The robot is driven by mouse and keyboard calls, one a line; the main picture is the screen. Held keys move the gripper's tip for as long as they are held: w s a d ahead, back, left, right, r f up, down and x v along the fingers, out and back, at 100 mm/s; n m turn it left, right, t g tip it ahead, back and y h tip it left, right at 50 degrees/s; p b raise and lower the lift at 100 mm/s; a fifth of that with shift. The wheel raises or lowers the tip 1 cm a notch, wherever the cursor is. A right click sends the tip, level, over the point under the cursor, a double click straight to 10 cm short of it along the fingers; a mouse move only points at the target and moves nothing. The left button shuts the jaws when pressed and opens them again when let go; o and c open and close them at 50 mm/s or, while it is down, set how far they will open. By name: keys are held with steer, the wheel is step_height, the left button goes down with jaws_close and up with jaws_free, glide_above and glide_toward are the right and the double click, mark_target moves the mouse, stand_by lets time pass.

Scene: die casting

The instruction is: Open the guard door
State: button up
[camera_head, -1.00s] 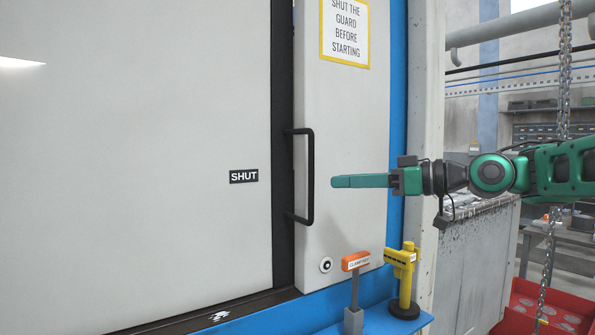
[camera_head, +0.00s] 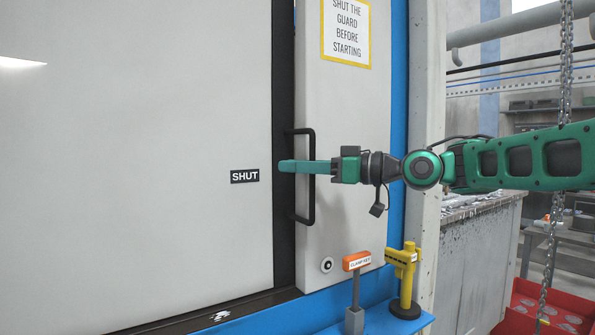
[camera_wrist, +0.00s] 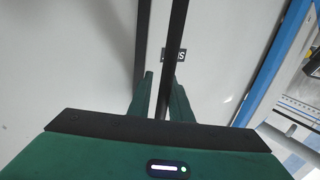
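The guard door (camera_head: 150,120) is a large pale panel on the left in the head view, with a SHUT label (camera_head: 244,176) beside its dark edge strip (camera_head: 284,80). A black upright bar handle (camera_head: 312,205) stands right of that strip. My gripper (camera_head: 284,167) is level with the handle's middle, its fingers pointing left across the bar. In the wrist view, the handle bar (camera_wrist: 182,40) runs between the two green fingers (camera_wrist: 162,84), which are apart with small gaps beside the bar. The near finger hides part of the bar in the head view.
A warning sign (camera_head: 346,33) is above the handle. An orange-topped clamp key post (camera_head: 356,262) and a yellow tool (camera_head: 405,272) stand on the blue ledge below. A hanging chain (camera_head: 556,230) and a red bin (camera_head: 545,308) are at the right.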

steer(key=shift+a, duration=0.15)
steer(key=shift+c, duration=0.3)
jaws_close()
